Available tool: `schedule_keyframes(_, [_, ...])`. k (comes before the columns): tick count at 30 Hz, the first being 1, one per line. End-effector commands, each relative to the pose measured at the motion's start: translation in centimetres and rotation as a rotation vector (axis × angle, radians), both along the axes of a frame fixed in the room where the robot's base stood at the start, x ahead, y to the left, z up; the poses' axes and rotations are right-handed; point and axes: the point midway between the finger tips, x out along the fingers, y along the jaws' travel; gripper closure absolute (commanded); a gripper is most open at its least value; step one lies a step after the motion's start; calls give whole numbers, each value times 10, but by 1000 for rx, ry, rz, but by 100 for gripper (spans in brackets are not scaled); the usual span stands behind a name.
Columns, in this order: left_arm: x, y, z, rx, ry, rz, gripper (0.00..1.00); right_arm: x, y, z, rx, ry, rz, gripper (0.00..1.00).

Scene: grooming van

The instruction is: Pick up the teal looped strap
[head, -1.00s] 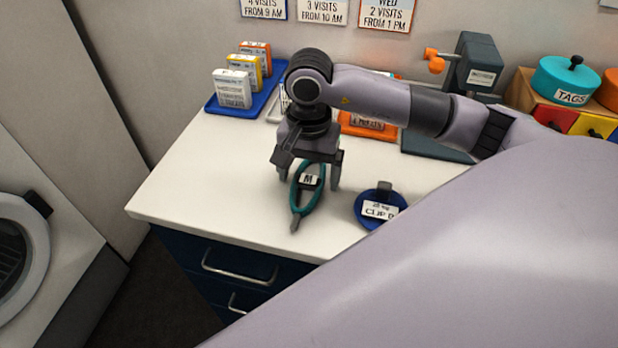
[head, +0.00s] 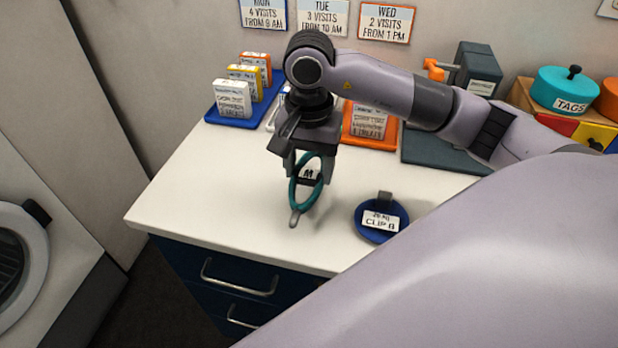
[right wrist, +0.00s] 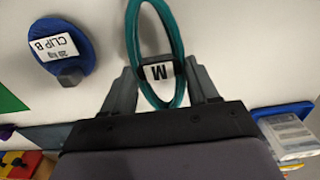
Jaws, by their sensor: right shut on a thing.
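The teal looped strap (head: 292,193) is a narrow oval loop with a black block labelled M and a grey tip at its near end. It is at the middle of the white counter in the head view. My right gripper (head: 308,178) points down over it and is shut on its labelled block. In the right wrist view the loop (right wrist: 180,52) stretches away from between the fingers, its far end cut off by the frame. Whether the strap is clear of the counter is hard to tell. My left gripper is not in view.
A blue tray (head: 212,114) with boxes is back left, an orange tray (head: 382,140) behind. The counter's left and front are clear.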

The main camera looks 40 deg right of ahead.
Motion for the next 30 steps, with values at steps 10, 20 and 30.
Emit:
schedule_keyframes(10, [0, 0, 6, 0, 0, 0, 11, 1, 0, 94, -1, -8, 1, 75])
schedule_keyframes(20, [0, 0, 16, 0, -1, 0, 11, 0, 0, 145, 0, -4, 0, 75])
schedule_keyframes(30, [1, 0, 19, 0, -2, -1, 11, 0, 0, 161, 1, -1, 0, 75])
